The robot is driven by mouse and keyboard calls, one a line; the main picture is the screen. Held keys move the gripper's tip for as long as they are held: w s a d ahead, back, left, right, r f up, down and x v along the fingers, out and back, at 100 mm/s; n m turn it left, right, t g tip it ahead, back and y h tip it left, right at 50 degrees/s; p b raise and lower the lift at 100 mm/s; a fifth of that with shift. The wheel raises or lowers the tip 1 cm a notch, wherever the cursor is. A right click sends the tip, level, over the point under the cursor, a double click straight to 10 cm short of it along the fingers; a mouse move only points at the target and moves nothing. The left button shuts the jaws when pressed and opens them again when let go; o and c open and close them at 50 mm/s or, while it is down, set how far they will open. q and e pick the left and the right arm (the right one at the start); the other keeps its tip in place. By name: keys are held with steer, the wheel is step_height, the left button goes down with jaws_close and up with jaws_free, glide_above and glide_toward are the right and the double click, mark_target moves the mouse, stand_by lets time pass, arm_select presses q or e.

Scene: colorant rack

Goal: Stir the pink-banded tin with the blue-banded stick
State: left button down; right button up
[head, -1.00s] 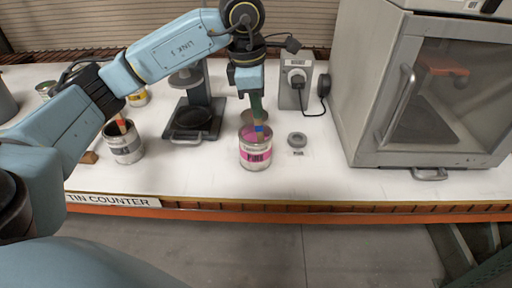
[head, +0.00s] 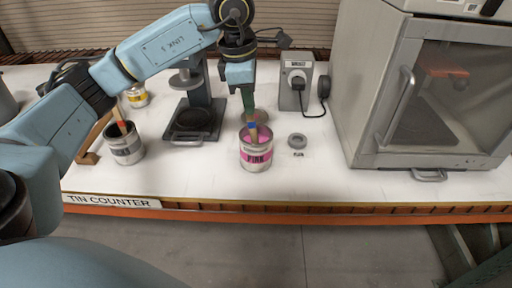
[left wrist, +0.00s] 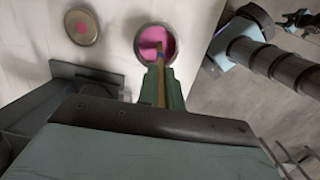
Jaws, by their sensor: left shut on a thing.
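The pink-banded tin (head: 256,156) stands upright and open on the counter, with pink paint inside; its open top also shows in the left wrist view (left wrist: 166,47). My left gripper (head: 248,104) is above the tin, shut on the blue-banded stick (head: 253,130). The stick points down with its lower end inside the tin, in the paint; it also shows in the left wrist view (left wrist: 160,82). The stick's lower tip is hidden in the paint. My right gripper is in neither view.
A dark-banded tin (head: 126,150) with a red-banded stick stands left. A press-like stand (head: 194,138) is behind. A wall-box device (head: 295,92) and a large cabinet (head: 350,130) stand right.

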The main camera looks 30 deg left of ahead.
arm_select(q)
steer(key=shift+s+a+r+p, duration=0.1)
steer(key=shift+s+r+p, duration=0.1)
steer(key=shift+r+p, duration=1.05)
steer(key=shift+s+a+r+p, duration=0.15)
steer(key=shift+r+p, duration=0.5)
steer(key=shift+r, duration=1.05)
steer(key=shift+s+a+r+p, duration=0.1)
steer(key=shift+s+r+p, duration=0.15)
steer(key=shift+r+p, duration=1)
steer(key=shift+r, duration=0.3)
steer(key=shift+r+p, duration=1.65)
steer(key=shift+r, duration=0.85)
steer(key=shift+f, duration=0.1)
